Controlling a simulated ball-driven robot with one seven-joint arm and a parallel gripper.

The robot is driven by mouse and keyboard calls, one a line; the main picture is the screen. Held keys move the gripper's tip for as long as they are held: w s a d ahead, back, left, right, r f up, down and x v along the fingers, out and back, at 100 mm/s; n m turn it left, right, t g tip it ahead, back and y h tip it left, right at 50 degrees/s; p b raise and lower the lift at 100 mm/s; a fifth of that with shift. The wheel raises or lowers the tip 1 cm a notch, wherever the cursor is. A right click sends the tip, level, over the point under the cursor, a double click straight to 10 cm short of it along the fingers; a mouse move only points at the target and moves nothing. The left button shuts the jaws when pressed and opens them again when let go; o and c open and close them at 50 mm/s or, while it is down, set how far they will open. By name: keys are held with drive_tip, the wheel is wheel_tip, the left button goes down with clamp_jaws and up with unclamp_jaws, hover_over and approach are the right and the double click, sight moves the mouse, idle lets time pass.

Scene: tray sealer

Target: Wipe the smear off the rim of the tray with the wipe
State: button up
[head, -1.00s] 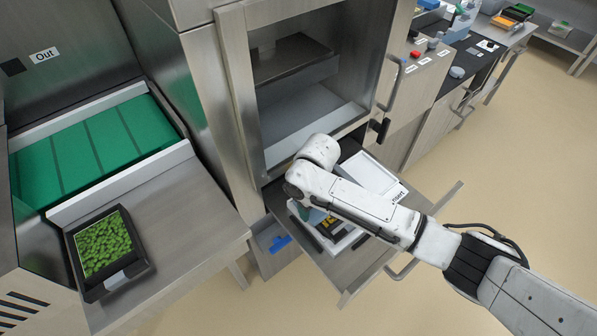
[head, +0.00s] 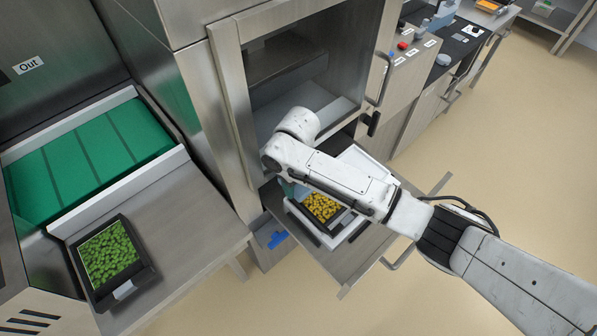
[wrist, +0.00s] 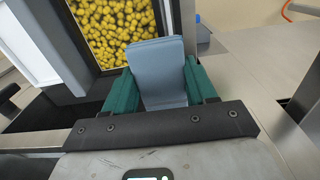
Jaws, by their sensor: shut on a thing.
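The black tray (head: 338,219) of yellow food sits in a white frame on the pulled-out drawer. In the wrist view the tray's yellow contents (wrist: 112,28) lie just beyond the wipe. My gripper (wrist: 161,88) has teal fingers shut on the blue-grey wipe (wrist: 158,66), which stands up between them. The wipe is beside the tray's near edge in the picture; I cannot tell whether it touches the rim. In the head view my gripper (head: 293,190) is at the tray's left end, partly hidden by my arm. I cannot make out the smear.
The open sealer chamber (head: 300,95) stands behind the drawer (head: 372,245). A tray of green food (head: 110,252) rests on the left counter below the green belt (head: 90,150). A blue object (head: 278,240) lies in a bin under the drawer. Open floor is at the right.

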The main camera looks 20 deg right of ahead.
drive_tip(key=shift+r+p, duration=0.75)
drive_tip(key=shift+r, duration=0.9)
